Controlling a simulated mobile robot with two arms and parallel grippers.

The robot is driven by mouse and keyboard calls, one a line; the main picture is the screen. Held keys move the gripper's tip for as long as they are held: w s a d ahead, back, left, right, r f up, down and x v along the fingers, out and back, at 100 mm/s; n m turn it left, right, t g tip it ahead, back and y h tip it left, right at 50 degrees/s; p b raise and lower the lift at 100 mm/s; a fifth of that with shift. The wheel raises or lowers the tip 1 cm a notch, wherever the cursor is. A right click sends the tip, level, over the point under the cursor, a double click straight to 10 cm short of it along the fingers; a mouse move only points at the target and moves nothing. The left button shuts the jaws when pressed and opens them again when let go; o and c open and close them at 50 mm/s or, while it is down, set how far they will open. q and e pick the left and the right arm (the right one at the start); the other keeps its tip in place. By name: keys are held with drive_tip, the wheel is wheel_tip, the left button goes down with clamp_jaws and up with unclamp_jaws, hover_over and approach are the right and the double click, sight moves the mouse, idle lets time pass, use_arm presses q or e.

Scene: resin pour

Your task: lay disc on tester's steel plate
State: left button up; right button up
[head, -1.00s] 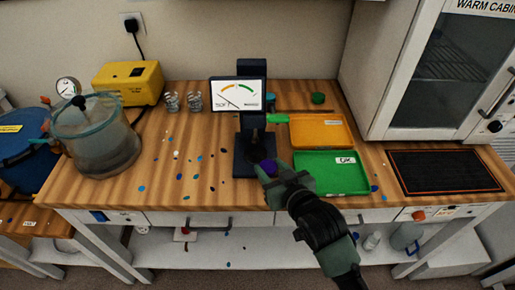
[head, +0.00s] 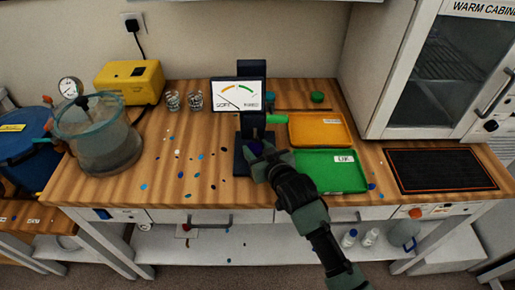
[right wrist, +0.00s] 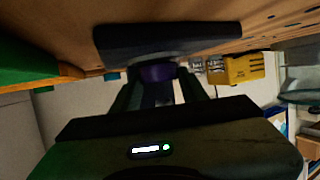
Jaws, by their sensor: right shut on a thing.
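The tester (head: 238,93) stands near the middle of the bench, with a dial on its face and a dark base (head: 240,168) below. My right gripper (head: 257,150) is at the tester's column, over the base. It is shut on a purple disc (head: 256,147). In the right wrist view the purple disc (right wrist: 157,73) sits between the fingers, close to the dark base (right wrist: 165,40). I cannot tell whether the disc touches the plate; the gripper hides much of the plate. My left gripper is not in view.
A green tray (head: 332,185) and an orange tray (head: 318,130) lie right of the tester. A dark mat (head: 440,170) is farther right. Two small glasses (head: 194,100), a yellow box (head: 128,84) and a clear pot (head: 97,150) stand left. Blue specks dot the bench.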

drive_tip(key=shift+f, duration=0.15)
drive_tip(key=o, duration=1.4)
drive_tip(key=shift+c, duration=0.2)
drive_tip(key=shift+r, duration=0.2)
drive_tip(key=v, duration=1.2)
drive_tip(key=shift+f+b, duration=0.1)
drive_tip(key=shift+b, duration=0.25)
